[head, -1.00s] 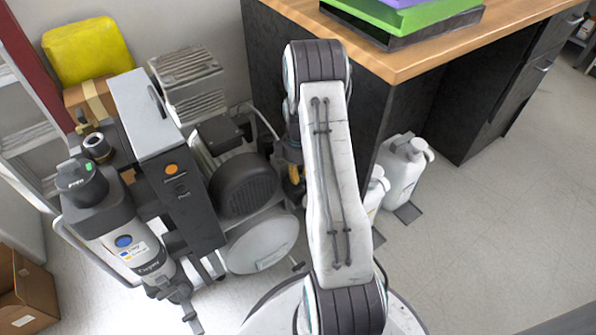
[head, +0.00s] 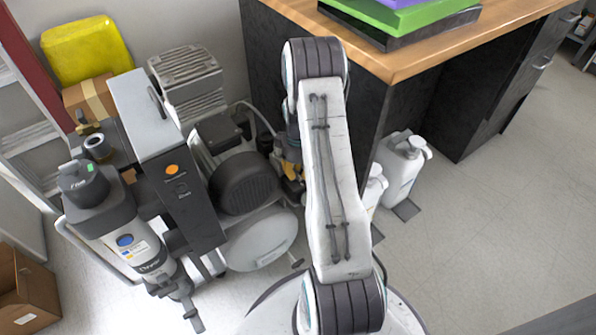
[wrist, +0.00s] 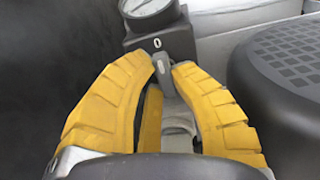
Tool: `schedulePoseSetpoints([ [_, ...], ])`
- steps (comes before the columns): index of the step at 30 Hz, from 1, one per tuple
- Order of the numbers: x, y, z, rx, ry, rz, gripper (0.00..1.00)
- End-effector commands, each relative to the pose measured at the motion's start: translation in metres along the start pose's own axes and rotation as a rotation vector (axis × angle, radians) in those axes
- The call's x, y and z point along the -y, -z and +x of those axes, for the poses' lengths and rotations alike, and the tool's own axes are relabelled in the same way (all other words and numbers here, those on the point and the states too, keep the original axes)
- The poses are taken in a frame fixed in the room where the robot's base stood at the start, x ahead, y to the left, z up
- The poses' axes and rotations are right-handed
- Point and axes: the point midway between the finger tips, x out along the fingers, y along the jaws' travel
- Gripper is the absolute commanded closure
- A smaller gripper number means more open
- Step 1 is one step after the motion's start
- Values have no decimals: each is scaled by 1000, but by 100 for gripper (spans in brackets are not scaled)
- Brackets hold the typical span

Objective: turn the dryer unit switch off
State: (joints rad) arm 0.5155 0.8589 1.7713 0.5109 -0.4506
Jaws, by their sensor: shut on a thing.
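In the wrist view, a dark switch box (wrist: 172,42) carries a white "0" mark and a round gauge (wrist: 148,8) on top. A small grey switch lever (wrist: 161,66) points down from the box, under the "0". My gripper (wrist: 163,64) has its yellow fingertips closed around this lever, one on each side. In the head view, my gripper (head: 290,170) is partly hidden behind my arm, to the right of the compressor's dark round cover (head: 245,184). The switch box cannot be made out there.
A grey cylinder unit (head: 128,238) and a tall box with an orange button (head: 172,170) stand left of the cover. A white tank (head: 262,240) lies below it. A wooden-topped desk (head: 420,62) and white jugs (head: 402,172) are on the right. Open floor lies lower right.

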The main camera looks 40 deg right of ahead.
Motion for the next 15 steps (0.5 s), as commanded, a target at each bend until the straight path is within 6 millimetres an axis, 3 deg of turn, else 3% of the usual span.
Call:
schedulePoseSetpoints([
  [13,1,-1,2,4,2,9,100],
  [14,1,-1,2,4,2,9,76],
  [15,1,-1,2,4,2,9,73],
])
